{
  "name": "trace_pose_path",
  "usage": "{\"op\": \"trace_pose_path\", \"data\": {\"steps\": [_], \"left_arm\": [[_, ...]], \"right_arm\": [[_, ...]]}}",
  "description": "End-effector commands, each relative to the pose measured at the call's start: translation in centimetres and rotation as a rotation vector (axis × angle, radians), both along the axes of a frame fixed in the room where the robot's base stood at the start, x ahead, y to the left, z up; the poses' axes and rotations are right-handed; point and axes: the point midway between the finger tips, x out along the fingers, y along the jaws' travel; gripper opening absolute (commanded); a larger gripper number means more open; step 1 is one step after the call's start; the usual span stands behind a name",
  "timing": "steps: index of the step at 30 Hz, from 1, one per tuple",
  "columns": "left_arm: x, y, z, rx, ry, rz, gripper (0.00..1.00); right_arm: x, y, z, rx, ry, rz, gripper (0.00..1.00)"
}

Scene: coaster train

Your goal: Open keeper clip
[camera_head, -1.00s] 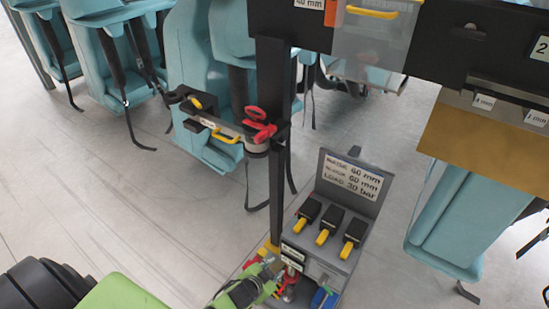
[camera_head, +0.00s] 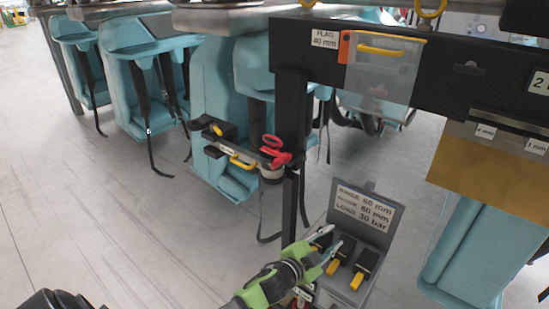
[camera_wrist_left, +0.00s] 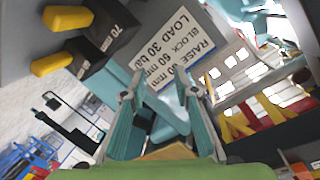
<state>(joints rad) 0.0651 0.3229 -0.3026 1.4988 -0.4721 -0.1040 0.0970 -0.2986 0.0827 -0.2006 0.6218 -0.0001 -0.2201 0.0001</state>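No part is labelled as the keeper clip, so I cannot tell for certain which it is. A black bracket (camera_head: 222,152) on the dark post carries yellow handles, with a red-handled part (camera_head: 277,158) at its right end. My left gripper (camera_head: 334,238) is low and right of this bracket, over the grey box with the sign, apart from the bracket. In the left wrist view my left gripper (camera_wrist_left: 160,95) has its two fingers spread with nothing held between them. The sign (camera_wrist_left: 177,55) is beyond the fingertips. My right gripper is not in view.
The grey box (camera_head: 345,290) holds black blocks with yellow ends (camera_head: 366,262), close to my left gripper. A clear cover (camera_head: 381,75) with a yellow handle hangs from the black beam (camera_head: 460,70). Teal seats (camera_head: 140,75) stand behind. The floor at left is clear.

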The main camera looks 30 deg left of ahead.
Motion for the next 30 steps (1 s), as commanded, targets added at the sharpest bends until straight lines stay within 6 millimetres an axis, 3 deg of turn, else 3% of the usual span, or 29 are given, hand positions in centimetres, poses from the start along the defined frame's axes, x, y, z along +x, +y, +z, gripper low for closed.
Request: {"op": "trace_pose_path", "data": {"steps": [5, 9, 13, 17, 20, 23, 30], "left_arm": [[3.7, -3.4, 11.7, 0.137, -0.302, -0.207, 0.28], [3.6, -8.2, 22.4, 0.345, -0.598, -0.483, 0.28], [0.9, -11.8, 28.4, 0.598, -0.796, -0.764, 0.28], [-1.8, -12.5, 30.3, 0.894, -0.878, -1.033, 0.28], [-3.2, -10.5, 30.5, 1.141, -0.85, -1.214, 0.28], [-3.9, -6.3, 30.6, 1.389, -0.737, -1.361, 0.28], [-5.9, 8.6, 33.9, 1.836, -0.206, -1.508, 0.28]], "right_arm": [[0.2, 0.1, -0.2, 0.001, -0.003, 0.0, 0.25], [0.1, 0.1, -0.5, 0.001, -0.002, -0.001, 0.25], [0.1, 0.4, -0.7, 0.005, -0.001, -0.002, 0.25], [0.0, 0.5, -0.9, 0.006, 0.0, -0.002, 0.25], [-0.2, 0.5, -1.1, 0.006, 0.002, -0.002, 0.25], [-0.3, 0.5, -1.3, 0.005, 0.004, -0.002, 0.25], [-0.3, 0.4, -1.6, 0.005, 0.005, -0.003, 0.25]]}}
